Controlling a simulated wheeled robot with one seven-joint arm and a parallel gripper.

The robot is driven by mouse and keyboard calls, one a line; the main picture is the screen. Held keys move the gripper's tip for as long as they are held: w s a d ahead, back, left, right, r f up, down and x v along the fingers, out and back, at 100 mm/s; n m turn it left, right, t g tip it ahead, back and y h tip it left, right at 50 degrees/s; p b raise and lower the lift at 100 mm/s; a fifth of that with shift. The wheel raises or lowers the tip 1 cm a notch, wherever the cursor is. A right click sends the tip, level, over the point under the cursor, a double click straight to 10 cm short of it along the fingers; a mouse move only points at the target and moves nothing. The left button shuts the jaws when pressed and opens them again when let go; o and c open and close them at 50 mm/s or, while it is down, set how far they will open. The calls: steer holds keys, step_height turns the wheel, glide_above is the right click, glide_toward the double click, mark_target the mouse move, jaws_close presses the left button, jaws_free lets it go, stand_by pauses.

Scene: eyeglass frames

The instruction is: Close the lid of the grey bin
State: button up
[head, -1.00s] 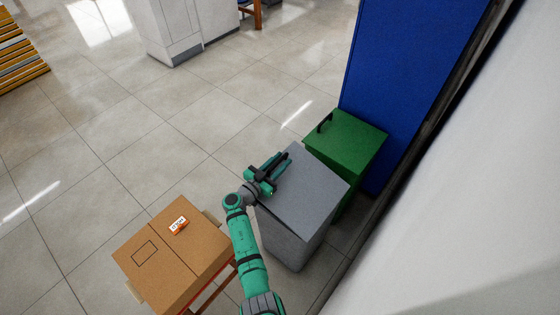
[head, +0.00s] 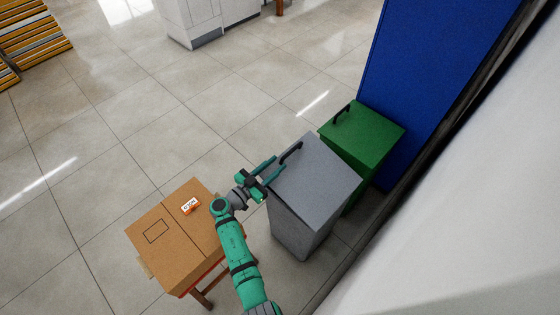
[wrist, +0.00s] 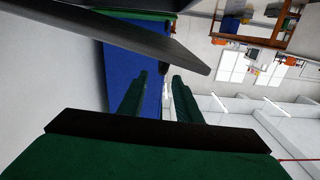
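The grey bin (head: 294,230) stands at right of centre in the head view. Its flat grey lid (head: 322,180) lies over the bin's top, with a dark handle (head: 290,152) near its left edge. The lid looks down, but I cannot tell whether it sits fully flush. My gripper (head: 274,170) is open and empty at the lid's left edge, beside the handle. In the wrist view the two green fingers (wrist: 152,95) are apart with nothing between them. The lid shows there as a grey slab (wrist: 130,38) close to the fingers; any contact is unclear.
A green bin (head: 365,138) with a closed lid stands behind the grey one, against a blue cabinet (head: 430,80). A cardboard box (head: 175,240) with an orange-and-white label (head: 190,205) sits on a small stand at left. A pale wall borders the right.

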steer(key=shift+s, duration=0.1)
jaws_close()
steer(key=shift+s+d+m+y, duration=0.15)
steer(key=shift+s+m+y, duration=0.15)
steer(key=shift+m, duration=0.1)
steer(key=s+d+r+m+y, duration=0.3)
steer(key=s+r+m, duration=0.2)
steer(key=m, duration=0.1)
steer(key=x, duration=0.3)
steer(key=a+x, duration=0.1)
steer(key=x, duration=0.3)
steer(key=f+x, duration=0.1)
steer(key=x, duration=0.2)
steer(key=shift+w+a, duration=0.2)
steer(key=shift+w, duration=0.5)
steer(key=shift+w+a+f, duration=0.25)
steer(key=shift+a+f, duration=0.1)
